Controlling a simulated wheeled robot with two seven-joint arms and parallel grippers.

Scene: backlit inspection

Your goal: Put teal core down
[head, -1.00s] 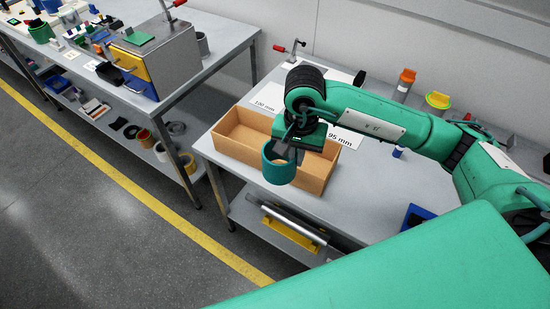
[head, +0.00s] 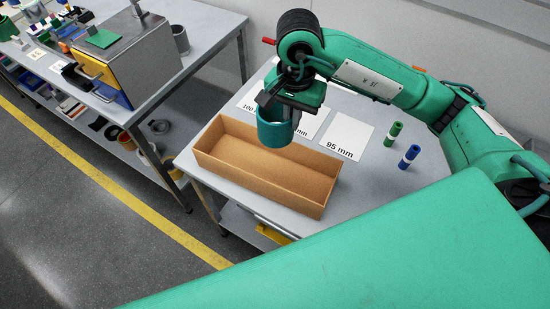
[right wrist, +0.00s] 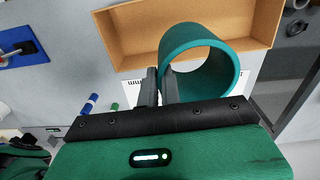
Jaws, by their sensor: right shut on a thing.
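The teal core (head: 276,131) is a short, wide hollow ring. My right gripper (head: 277,106) is shut on its wall and holds it above the table, by the back edge of the cardboard box. In the right wrist view the core (right wrist: 228,70) hangs from the two grey fingers (right wrist: 160,85), its round opening showing, with the box (right wrist: 130,42) behind it. In the head view white cards lie behind and right of the core; one reads 95 mm (head: 347,137), another starts with 100 (head: 247,104), and a middle one is partly hidden. My left gripper is not in view.
The open cardboard box (head: 305,195) looks empty and stands at the front of the grey table (head: 375,170). A green cylinder (head: 393,133) and a blue one (head: 409,156) stand right of the cards. A second bench (head: 215,35) with a metal cabinet (head: 150,55) is at left.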

